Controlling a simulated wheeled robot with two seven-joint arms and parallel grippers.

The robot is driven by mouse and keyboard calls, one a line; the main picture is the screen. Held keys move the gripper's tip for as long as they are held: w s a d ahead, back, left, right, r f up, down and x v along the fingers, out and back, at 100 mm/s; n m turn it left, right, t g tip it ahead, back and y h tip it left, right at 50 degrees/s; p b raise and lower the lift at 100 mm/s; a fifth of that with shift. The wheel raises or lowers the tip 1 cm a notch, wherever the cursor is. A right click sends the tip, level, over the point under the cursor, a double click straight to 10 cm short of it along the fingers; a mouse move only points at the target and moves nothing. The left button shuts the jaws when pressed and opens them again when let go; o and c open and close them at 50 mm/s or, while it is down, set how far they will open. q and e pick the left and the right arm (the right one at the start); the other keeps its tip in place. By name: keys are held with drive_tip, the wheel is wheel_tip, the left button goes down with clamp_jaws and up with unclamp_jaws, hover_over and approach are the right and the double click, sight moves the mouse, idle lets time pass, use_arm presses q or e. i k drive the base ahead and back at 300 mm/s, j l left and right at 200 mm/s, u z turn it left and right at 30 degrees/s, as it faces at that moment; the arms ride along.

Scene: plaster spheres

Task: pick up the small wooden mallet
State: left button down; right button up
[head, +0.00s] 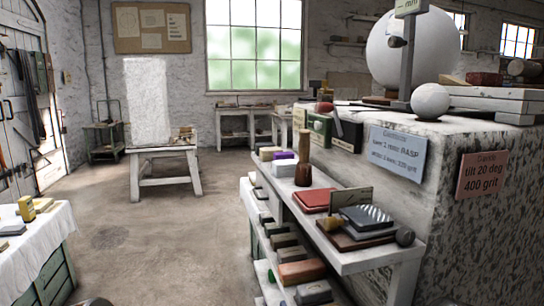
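An upright wooden tool that looks like the small mallet (303,174) stands on the top shelf of the white side rack, its dark head down and its lighter handle up. A second small tool with a rounded reddish head (324,107) lies on the near left edge of the stone block; I cannot tell whether it is a mallet. Neither of my grippers can be made out. Only small dark shapes, too cut off to identify, show at the bottom edge of the head view.
The white rack (378,262) holds blocks, a red pad (314,199) and a dark tray. The large stone block (450,230) rises behind it, bearing white plaster spheres (430,101). A cloth-covered table (40,240) stands at left. The floor (165,240) between is clear.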

sight(304, 172)
drive_tip(key=j+z, duration=0.1)
drive_tip(key=z, duration=0.35)
drive_tip(key=i+j+z, duration=0.1)
drive_tip(key=z, duration=0.35)
drive_tip(key=j+z, duration=0.3)
drive_tip(key=j, duration=0.3)
drive_tip(key=j+z, duration=0.35)
drive_tip(key=j, duration=0.25)
drive_tip(key=k+j+z, duration=0.1)
drive_tip(key=j+z, duration=0.2)
drive_tip(key=j, duration=0.25)
